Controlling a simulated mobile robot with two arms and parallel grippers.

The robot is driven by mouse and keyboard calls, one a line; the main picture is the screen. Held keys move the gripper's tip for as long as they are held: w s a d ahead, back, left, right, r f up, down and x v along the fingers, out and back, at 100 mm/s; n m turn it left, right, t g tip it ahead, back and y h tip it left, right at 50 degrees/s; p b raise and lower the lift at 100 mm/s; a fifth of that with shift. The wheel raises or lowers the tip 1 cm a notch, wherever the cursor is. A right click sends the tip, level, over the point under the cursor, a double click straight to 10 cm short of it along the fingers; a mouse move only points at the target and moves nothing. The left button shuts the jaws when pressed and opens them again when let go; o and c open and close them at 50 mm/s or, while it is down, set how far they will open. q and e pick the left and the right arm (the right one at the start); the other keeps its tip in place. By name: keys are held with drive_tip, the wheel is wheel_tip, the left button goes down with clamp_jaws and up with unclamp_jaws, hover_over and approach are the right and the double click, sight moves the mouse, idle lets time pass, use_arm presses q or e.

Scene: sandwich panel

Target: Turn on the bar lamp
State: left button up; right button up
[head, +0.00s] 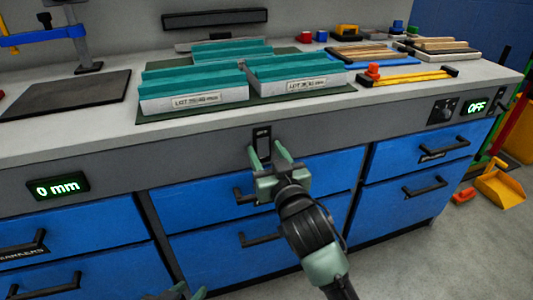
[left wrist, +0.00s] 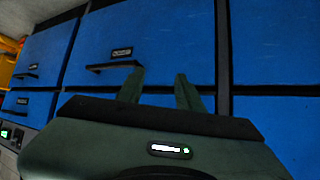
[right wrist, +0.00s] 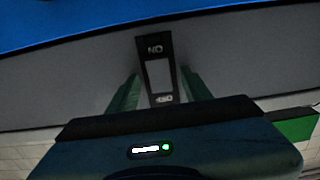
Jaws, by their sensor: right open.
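A dark bar (head: 215,18), which looks like the bar lamp, is fixed to the back wall and shows no glow. A black switch plate (head: 263,142) sits on the grey front strip of the bench. In the right wrist view the switch plate (right wrist: 157,70) has a pale rocker and small lettering at both ends. My right gripper (head: 268,160) is open, with one finger on each side of the switch; I cannot tell whether it touches. My left gripper (left wrist: 160,90) is open and empty in front of blue drawers; only its tip shows at the head view's bottom edge.
Blue drawers (head: 205,200) with black handles lie below the strip. A green "0 mm" display (head: 58,187) is at the left, and a green "OFF" display (head: 477,107) beside a dark knob is at the right. Teal-topped stacks (head: 193,98) stand on the bench.

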clamp_jaws()
drive_tip(key=shift+f, duration=0.1)
drive_tip(key=shift+f+t+b, duration=0.2)
drive_tip(key=shift+t+b, duration=0.1)
drive_tip(key=shift+b, duration=0.6)
use_arm(q)
drive_tip(key=w+d+r+t+h+b, duration=0.1)
drive_tip(key=w+d+r+t, duration=0.1)
drive_tip(key=w+r+t, duration=0.3)
drive_tip(key=w+d+r+t+h, duration=0.1)
drive_tip(key=r+t, duration=0.2)
drive_tip(key=r, duration=0.3)
use_arm(e)
drive_tip(key=shift+t+y, duration=0.3)
drive_tip(key=shift+t, duration=0.2)
drive_tip(key=shift+f+t+b, duration=0.2)
drive_tip(key=shift+t+b, duration=0.2)
drive_tip(key=shift+b, duration=0.55)
drive_tip(key=shift+r+t+b, duration=0.1)
drive_tip(key=shift+t+b, duration=0.3)
drive_tip(key=shift+b, duration=0.15)
use_arm(q)
drive_tip(key=s+d+r+t+h, duration=0.1)
drive_tip(key=s+r+t+h, duration=0.1)
drive_tip(key=r+t, duration=0.5)
wheel_tip(320, 180, up, 6)
drive_tip(key=shift+s+f+m+h, duration=0.1)
drive_tip(key=shift+s+m+h, duration=0.25)
drive_tip(key=shift+s, duration=0.5)
